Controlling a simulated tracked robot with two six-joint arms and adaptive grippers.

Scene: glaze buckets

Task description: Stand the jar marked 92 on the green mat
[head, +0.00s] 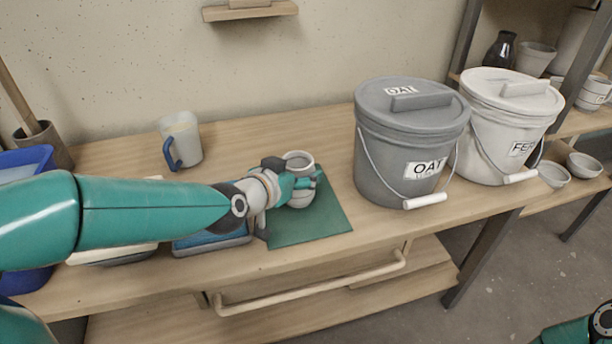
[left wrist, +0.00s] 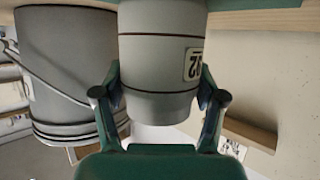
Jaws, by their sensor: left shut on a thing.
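The pale grey jar (head: 301,199) is over the green mat (head: 312,228), upright, with its open rim showing above my fingers. My left gripper (head: 298,181) is shut around its body. In the left wrist view the jar (left wrist: 160,52) sits between both fingers of the gripper (left wrist: 158,95). A white label on its side is partly cut off; a 2 can be made out. The jar's base is near or on the mat; I cannot tell whether it touches.
A grey bucket marked OAT (head: 398,150) stands right of the mat, with a white bucket (head: 487,135) beyond it. A mug with a blue handle (head: 182,140) stands at the back. A blue container (head: 212,243) lies left of the mat.

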